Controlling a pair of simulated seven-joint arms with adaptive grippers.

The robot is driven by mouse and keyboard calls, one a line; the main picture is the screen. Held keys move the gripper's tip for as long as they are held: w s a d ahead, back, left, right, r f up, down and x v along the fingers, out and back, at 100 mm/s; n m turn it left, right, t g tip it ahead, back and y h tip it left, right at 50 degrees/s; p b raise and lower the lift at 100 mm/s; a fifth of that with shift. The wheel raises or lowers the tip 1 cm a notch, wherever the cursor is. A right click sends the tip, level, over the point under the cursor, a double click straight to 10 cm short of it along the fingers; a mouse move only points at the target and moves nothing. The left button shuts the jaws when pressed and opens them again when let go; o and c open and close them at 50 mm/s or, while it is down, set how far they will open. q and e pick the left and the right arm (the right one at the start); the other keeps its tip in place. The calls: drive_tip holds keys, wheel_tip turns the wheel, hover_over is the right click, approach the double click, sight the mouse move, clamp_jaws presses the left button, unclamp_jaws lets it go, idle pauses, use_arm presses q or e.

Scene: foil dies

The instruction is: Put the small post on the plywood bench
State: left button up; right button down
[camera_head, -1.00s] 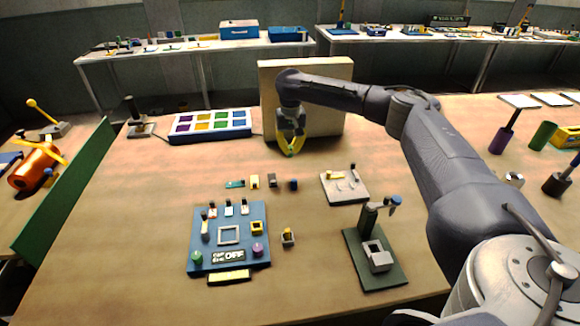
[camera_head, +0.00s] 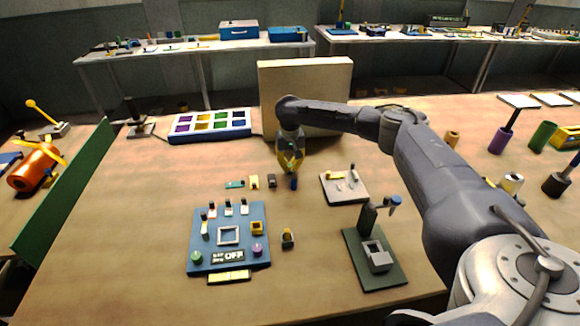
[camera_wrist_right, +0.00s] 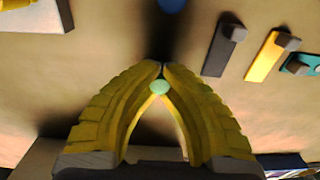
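My right gripper (camera_head: 291,172) is over the middle of the plywood bench (camera_head: 130,225), close behind a small dark-blue piece. In the right wrist view its yellow fingers (camera_wrist_right: 160,68) come together at the tips. A small round pale-green end (camera_wrist_right: 159,87) shows between them; I take it for the small post, and its length is hidden by the fingers. The dark-blue piece (camera_head: 293,184) stands on the bench just in front of the fingertips; its rounded blue top also shows at the upper edge of the wrist view (camera_wrist_right: 172,4). My left gripper is not in view.
A blue panel (camera_head: 257,220) with small parts lies front left. A grey plate (camera_head: 330,193) and a dark-green stand (camera_head: 360,268) are to the right. A beige block (camera_head: 335,75) and a tray of coloured squares (camera_head: 185,137) stand behind. Bare bench lies left.

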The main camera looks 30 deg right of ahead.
sight(290, 165)
drive_tip(key=shift+f, duration=0.1)
drive_tip(key=c, duration=1.6)
unclamp_jaws()
wheel_tip(290, 165, up, 12)
drive_tip(key=shift+s, duration=0.1)
